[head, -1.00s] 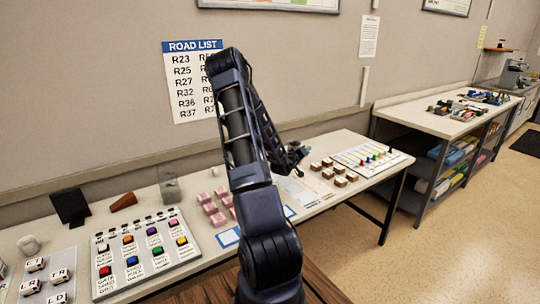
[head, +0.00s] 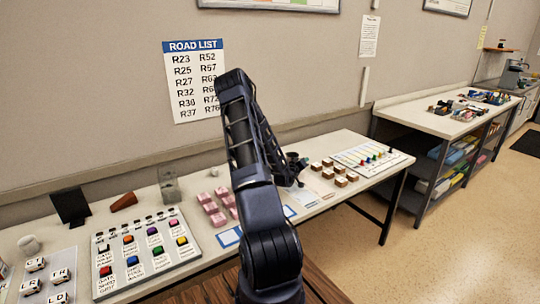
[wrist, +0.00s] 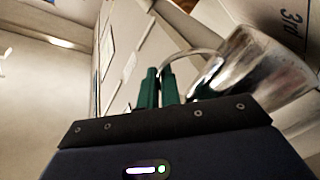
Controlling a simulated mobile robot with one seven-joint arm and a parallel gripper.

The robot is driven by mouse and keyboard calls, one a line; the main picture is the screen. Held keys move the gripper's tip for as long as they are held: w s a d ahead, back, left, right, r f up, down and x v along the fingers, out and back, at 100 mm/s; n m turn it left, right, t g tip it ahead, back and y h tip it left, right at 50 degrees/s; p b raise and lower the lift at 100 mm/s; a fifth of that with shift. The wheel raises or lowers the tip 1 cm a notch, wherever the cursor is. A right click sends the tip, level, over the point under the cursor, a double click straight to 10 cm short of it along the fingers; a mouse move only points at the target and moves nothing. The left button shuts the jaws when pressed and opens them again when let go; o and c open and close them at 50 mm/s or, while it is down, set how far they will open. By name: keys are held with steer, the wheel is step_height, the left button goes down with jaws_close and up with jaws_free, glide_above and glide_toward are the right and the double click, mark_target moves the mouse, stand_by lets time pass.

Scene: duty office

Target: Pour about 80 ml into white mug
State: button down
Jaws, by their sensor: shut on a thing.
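My gripper (wrist: 158,88) is shut on the thin curved handle (wrist: 192,54) of a shiny metallic or clear vessel (wrist: 248,68), seen in the wrist view. The vessel lies to the right of the fingers and is tilted in that picture; its contents cannot be made out. In the head view my arm hides most of the gripper and the vessel, near the middle of the long table. I cannot identify a white mug for sure.
The long table (head: 345,205) carries a panel of coloured buttons (head: 146,250), pink blocks (head: 210,208), a clear container (head: 169,188), brown-and-white blocks (head: 340,181) and a board with coloured pegs (head: 372,158). A dark upright stand (head: 71,206) is at the back left.

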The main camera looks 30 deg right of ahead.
steer(key=shift+w+r, duration=0.1)
steer(key=shift+r, duration=0.05)
steer(key=shift+w+a+r+n, duration=0.25)
steer(key=shift+w+r+n, duration=0.25)
steer(key=shift+n, duration=0.15)
steer(key=shift+w+a+r+n, duration=0.25)
steer(key=shift+w+r+n, duration=0.1)
steer(key=shift+r+n, duration=0.25)
steer(key=shift+w+a+r+n+t, duration=0.15)
steer(key=shift+w+a+r+n, duration=0.5)
steer(key=shift+w+r+n, duration=0.9)
steer(key=shift+w+a+r+n+t, duration=0.2)
steer(key=shift+w+a+r+n, duration=0.45)
steer(key=shift+w+r+n, duration=0.9)
steer(key=shift+w+a+r+n+t, duration=0.15)
steer(key=shift+w+a+r+n, duration=0.75)
steer(key=shift+n, duration=1.05)
steer(key=shift+w+a+r+n+p, duration=0.15)
steer(key=shift+w+r+n+p, duration=0.2)
steer(key=shift+w+r+n, duration=0.5)
steer(key=shift+w+a+r+n, duration=0.1)
steer(key=shift+w+n, duration=0.05)
steer(key=shift+n, duration=0.2)
steer(key=shift+w+a, duration=0.15)
steer(key=shift+w, duration=0.1)
steer(key=shift+w+a+r+n, duration=0.2)
steer(key=shift+w+a+n, duration=0.05)
steer(key=shift+w+n, duration=0.3)
